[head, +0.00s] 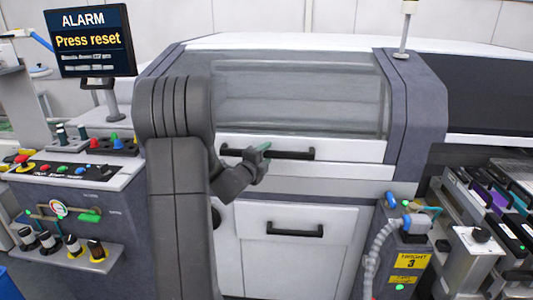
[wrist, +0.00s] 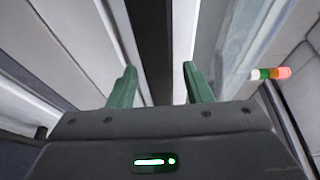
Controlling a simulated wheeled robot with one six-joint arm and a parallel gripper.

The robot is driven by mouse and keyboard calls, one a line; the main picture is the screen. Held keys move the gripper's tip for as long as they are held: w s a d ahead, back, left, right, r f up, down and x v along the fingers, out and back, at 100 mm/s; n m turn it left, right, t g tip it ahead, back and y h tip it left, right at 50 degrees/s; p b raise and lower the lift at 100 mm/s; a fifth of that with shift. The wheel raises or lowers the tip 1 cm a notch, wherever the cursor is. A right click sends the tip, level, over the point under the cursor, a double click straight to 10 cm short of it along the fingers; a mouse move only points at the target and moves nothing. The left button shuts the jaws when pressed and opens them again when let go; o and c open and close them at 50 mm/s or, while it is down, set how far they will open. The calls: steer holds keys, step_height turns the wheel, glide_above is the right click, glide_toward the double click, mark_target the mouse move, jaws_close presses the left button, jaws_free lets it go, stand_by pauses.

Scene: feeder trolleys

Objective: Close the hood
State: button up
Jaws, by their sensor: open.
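The hood (head: 300,95) is the wide clear-windowed cover of the machine, with a white lower panel. It looks lowered, but I cannot tell whether it is fully shut. Its long black handle (head: 292,155) runs across that panel. My gripper (head: 264,147), with green fingertips, is at the middle of the handle in the head view. In the wrist view my gripper (wrist: 159,68) is open, and the dark handle bar (wrist: 152,35) runs between the two fingers. I see no finger closed on it, and cannot tell how deep the bar sits.
A screen (head: 88,40) reads "ALARM Press reset". A button panel (head: 70,170) stands at left. A lower door (head: 300,255) with its own black handle is below the hood. A feeder cart (head: 405,245) and feeders (head: 495,210) are at right. A signal lamp (wrist: 270,73) shows in the wrist view.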

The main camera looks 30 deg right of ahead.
steer(key=shift+w+d, duration=0.2)
steer(key=shift+d, duration=0.15)
steer(key=shift+c, duration=0.4)
jaws_close()
steer(key=shift+s+a+r+p, duration=0.1)
steer(key=shift+r+p, duration=0.4)
steer(key=shift+r, duration=0.05)
steer(key=s+a+r+g+y+p, duration=0.1)
steer(key=s+a+r+p, duration=0.1)
steer(key=r+p, duration=0.4)
steer(key=shift+s+r+n+p, duration=0.3)
steer(key=shift+s+p, duration=0.15)
steer(key=shift+s, duration=0.1)
steer(key=shift+f, duration=0.1)
